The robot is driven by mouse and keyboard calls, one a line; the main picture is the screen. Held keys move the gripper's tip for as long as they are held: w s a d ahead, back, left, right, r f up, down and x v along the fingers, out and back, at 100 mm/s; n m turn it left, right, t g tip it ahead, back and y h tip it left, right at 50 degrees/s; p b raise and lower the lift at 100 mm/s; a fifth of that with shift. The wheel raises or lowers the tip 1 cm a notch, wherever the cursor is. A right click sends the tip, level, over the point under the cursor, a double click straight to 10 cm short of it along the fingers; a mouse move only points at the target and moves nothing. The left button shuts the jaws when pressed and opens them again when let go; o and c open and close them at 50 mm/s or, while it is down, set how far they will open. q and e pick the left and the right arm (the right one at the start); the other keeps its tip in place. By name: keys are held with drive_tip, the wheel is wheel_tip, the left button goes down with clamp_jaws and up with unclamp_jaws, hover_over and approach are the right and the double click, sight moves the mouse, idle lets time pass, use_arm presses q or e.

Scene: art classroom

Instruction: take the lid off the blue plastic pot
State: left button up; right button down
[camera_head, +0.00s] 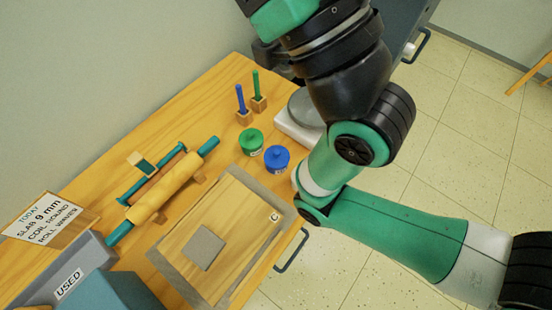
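The blue pot (276,163) stands upright on the wooden table, with a blue lid (277,154) and its small round knob on top. A similar green lidded pot (250,144) stands just to its left and slightly behind. A pale label shows on the front of each pot. One of my arms enters from the lower right, bends just right of the blue pot and rises out of the top edge.
A wooden board (225,232) with a grey square slab lies in front of the pots. A yellow rolling pin (163,188) lies to the left. Blue and green upright tools (240,99) stand behind the pots. A scale-like object (296,128) is partly hidden by my arm.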

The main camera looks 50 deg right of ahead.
idle(0.4)
unclamp_jaws()
idle(0.4)
